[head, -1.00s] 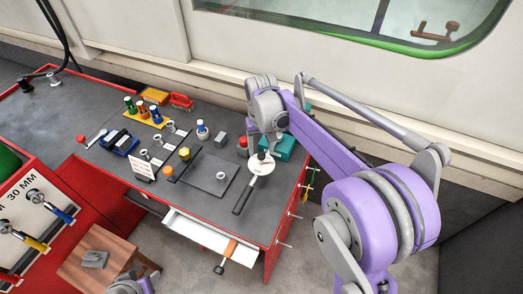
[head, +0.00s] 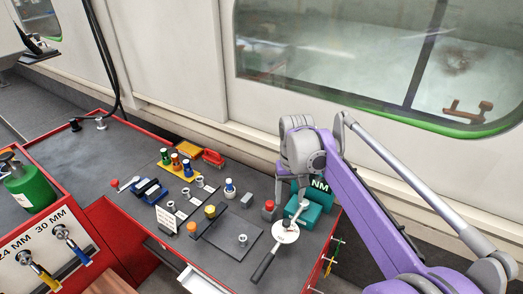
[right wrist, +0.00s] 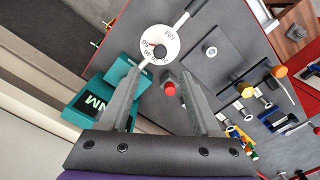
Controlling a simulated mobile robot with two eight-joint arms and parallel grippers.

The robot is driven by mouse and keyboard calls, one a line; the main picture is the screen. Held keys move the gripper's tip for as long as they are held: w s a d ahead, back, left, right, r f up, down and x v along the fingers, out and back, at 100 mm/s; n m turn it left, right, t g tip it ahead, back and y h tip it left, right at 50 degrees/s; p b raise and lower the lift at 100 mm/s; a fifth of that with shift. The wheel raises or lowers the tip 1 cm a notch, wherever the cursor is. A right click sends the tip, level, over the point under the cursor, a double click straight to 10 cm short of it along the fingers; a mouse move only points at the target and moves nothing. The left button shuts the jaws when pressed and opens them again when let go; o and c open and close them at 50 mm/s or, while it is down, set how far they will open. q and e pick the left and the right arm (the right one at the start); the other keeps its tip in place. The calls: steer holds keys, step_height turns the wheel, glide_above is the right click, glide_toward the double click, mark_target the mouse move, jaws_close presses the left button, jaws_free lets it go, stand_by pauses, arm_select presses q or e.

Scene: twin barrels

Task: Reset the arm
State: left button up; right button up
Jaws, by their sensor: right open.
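My right gripper (head: 290,202) is above the far right part of the grey bench top. In the right wrist view the gripper (right wrist: 160,75) has its two fingers wide apart with nothing held between them. A torque wrench with a white round dial (head: 285,231) and dark handle lies on the bench just below it; the dial (right wrist: 158,46) shows beyond the fingertips. A teal box marked NM (head: 315,215) stands beside the gripper, partly hidden by it. My left gripper is not in view.
A red-topped grey block (head: 268,209) stands close left of the gripper. Colored sockets (head: 175,163), a white sign (head: 166,219) and a dark plate (head: 232,240) are on the bench. A wall with a window rises behind. A green canister (head: 25,188) stands at far left.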

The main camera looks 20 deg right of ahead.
steer(key=s+a+f+n+t+p, duration=0.1)
steer(key=s+a+f+t, duration=0.1)
steer(key=s, duration=0.9)
steer(key=s+a+f+n+t+p, duration=0.1)
steer(key=s+a+f+t, duration=0.2)
steer(key=s, duration=0.8)
step_height(320, 180, down, 2)
steer(key=shift+s+f, duration=0.2)
steer(key=shift+s, duration=0.1)
